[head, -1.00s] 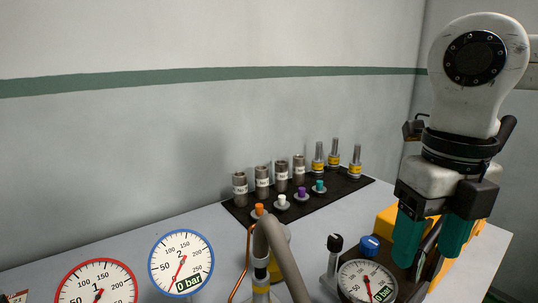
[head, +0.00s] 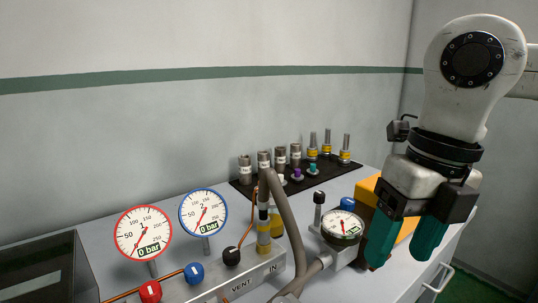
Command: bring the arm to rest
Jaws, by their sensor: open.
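My gripper (head: 402,252) hangs at the right of the head view, below the white wrist of my arm (head: 462,100). Its two teal fingers point down and stand apart, with nothing seen between them. The fingers appear in front of a yellow-orange box (head: 368,192) on the bench and hide part of it. I cannot tell how far the fingertips are from the bench.
A grey bench (head: 335,187) carries a red gauge (head: 143,233), a blue gauge (head: 204,212), a valve manifold (head: 240,284) with a grey hose (head: 287,215), and a small gauge (head: 342,224). A black mat (head: 325,175) holds several fittings. A dark tray (head: 40,270) is at left.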

